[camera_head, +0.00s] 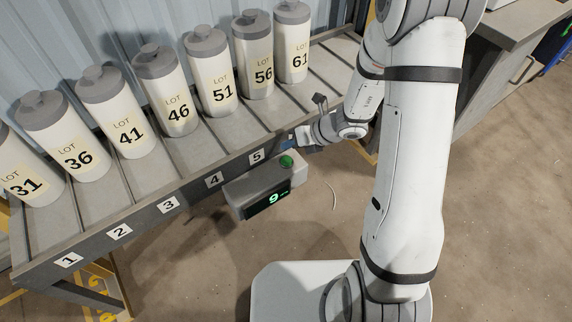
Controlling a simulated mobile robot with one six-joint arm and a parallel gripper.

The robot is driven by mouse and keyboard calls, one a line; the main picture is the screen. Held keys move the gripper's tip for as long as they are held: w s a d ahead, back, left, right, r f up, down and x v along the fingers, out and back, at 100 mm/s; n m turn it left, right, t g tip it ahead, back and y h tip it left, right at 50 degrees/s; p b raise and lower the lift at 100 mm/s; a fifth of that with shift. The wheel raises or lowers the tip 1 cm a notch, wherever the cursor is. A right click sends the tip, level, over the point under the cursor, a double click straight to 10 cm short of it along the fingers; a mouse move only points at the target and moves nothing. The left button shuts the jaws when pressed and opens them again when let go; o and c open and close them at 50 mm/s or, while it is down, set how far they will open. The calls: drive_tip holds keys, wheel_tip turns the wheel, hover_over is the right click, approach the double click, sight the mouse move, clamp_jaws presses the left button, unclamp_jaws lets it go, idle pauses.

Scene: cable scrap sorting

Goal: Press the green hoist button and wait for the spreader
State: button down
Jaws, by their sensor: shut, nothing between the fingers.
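A green button (286,160) sits on top of a grey control box (240,188) at the front edge of the shelf. The box has a dark display (268,204) with a green 9 and smaller characters too small to read. My gripper (291,145) is small in the view, at the shelf edge just behind and slightly right of the button. Its fingers are shut and hold nothing. I cannot tell whether they touch the box or the button. I cannot make out a spreader in this view.
Several white canisters with grey lids, such as LOT 46 (168,92) and LOT 61 (291,42), stand along the slatted shelf (130,185). Number labels 1 to 5 mark its front edge. A grey bench (520,25) stands at upper right. The concrete floor in front is mostly clear.

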sight(290, 161)
drive_tip(key=shift+f+b, duration=1.35)
drive_tip(key=shift+f, duration=0.8)
drive_tip(key=shift+f, duration=0.1)
drive_tip(key=shift+f+b, duration=0.3)
drive_tip(key=shift+f+b, duration=0.4)
drive_tip(key=shift+f, duration=0.1)
idle(0.7)
drive_tip(key=shift+r, duration=0.1)
drive_tip(key=shift+r+p, duration=0.8)
drive_tip(key=shift+p, duration=0.05)
wheel_tip(290, 161, up, 5)
drive_tip(key=p, duration=0.4)
idle(0.8)
